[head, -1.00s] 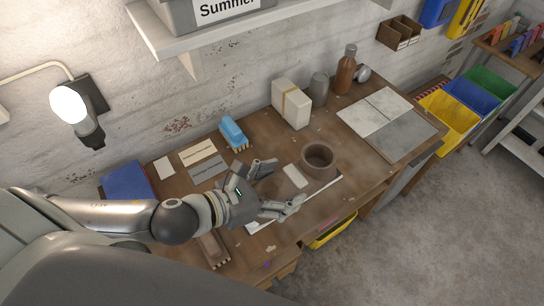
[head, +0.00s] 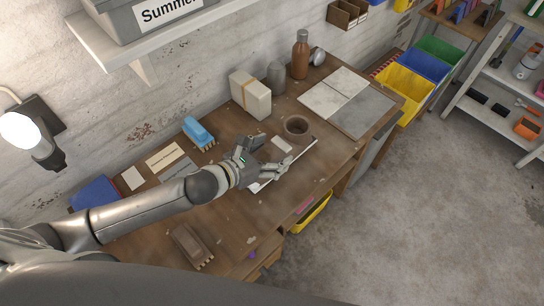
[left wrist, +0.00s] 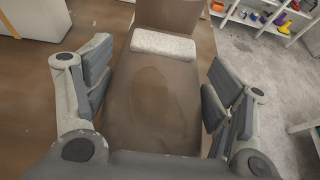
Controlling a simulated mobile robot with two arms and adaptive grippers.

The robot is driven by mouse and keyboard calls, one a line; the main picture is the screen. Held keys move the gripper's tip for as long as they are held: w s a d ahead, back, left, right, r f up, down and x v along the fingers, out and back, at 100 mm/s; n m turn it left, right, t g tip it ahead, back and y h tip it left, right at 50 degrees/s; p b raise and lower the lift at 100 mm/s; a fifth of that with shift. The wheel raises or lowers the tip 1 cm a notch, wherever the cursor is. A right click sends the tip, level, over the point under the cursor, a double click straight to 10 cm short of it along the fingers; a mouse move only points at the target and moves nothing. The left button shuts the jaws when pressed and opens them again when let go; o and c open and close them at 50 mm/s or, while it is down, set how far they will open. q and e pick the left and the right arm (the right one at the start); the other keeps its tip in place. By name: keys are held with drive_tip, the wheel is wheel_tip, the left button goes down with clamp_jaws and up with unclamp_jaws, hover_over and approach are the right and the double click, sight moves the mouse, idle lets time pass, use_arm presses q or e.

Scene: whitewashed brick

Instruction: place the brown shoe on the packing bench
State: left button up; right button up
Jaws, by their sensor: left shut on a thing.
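The brown shoe (head: 297,137) has a round open collar, a white patch in front of it and a white sole edge. My left gripper (head: 268,154) is shut across its toe part, with one finger on each side. In the left wrist view the shoe's brown toe (left wrist: 158,112) fills the space between the fingers, with the white patch and collar beyond. The shoe is level over the packing bench (head: 235,215), near its front edge; I cannot tell whether the sole touches. My right gripper is not in view.
A blue brush (head: 198,132), a pale box (head: 250,96), a grey jar (head: 277,76) and a brown bottle (head: 300,56) stand along the back. Pale tiles (head: 335,93) lie to the right. A brown brush (head: 190,244) lies at the front left. A shelf (head: 140,45) hangs above.

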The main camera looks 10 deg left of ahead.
sight(272, 160)
use_arm(q)
drive_tip(key=shift+w+d+f, duration=0.1)
drive_tip(key=shift+w+f, duration=0.2)
wheel_tip(272, 160, down, 3)
drive_tip(key=shift+w+r+p, duration=0.15)
drive_tip(key=shift+r+p, duration=0.05)
drive_tip(key=shift+p, duration=0.35)
drive_tip(key=shift+f, duration=0.35)
drive_tip(key=shift+f, duration=0.1)
drive_tip(key=o, duration=0.8)
drive_tip(key=shift+f, duration=0.15)
drive_tip(key=shift+c, duration=0.2)
drive_tip(key=o, duration=0.5)
